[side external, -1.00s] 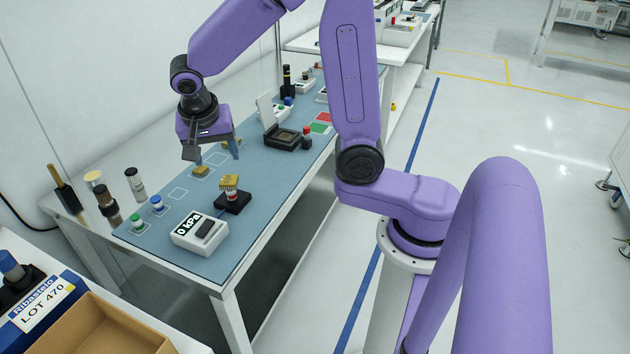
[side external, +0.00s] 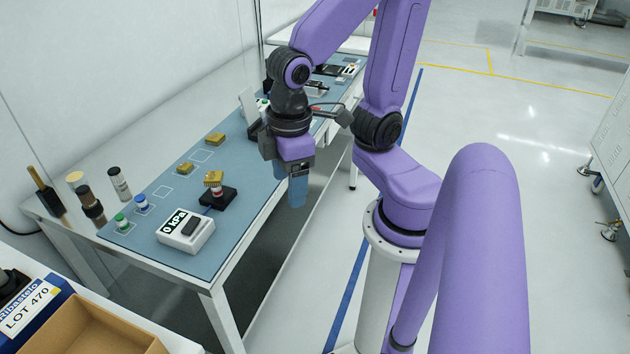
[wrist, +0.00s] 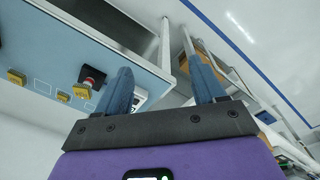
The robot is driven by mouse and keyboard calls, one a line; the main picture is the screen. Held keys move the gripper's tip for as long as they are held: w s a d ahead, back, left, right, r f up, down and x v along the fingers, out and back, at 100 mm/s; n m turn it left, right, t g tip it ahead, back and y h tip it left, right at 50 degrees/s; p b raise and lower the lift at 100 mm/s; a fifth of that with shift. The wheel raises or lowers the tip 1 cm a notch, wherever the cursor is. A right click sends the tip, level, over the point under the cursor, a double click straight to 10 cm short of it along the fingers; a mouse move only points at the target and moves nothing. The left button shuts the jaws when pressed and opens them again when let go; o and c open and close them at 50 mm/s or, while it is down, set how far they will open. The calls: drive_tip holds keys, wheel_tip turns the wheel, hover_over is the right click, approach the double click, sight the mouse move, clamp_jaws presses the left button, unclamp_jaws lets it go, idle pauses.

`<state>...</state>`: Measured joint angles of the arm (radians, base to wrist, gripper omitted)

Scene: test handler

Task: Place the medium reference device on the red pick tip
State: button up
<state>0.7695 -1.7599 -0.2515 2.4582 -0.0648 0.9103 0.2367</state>
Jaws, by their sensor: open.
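A gold block (side external: 214,177), which looks like the medium device, rests on top of the red pick tip (side external: 216,190) on a black base (side external: 218,198). It looks slightly tilted. In the wrist view the same block (wrist: 82,91) touches the red tip (wrist: 90,82). A larger gold block (side external: 215,138) and a smaller one (side external: 185,168) lie on the blue mat, with an empty outlined square between them. My gripper (side external: 297,203) is open and empty, right of the tip near the table's front edge. In the wrist view nothing is between its fingers (wrist: 159,62).
A white gauge reading 0 kPa (side external: 186,231) stands in front of the tip. Green (side external: 121,220) and blue (side external: 141,203) capped pieces stand left. A dark socket with a raised lid (side external: 249,107) is partly hidden behind my gripper. A cardboard box (side external: 90,335) is front left.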

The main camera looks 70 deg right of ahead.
drive_tip(key=s+n, duration=0.2)
drive_tip(key=s, duration=0.1)
drive_tip(key=s+n, duration=0.1)
drive_tip(key=shift+s+d+n, duration=0.3)
drive_tip(key=shift+d, duration=0.05)
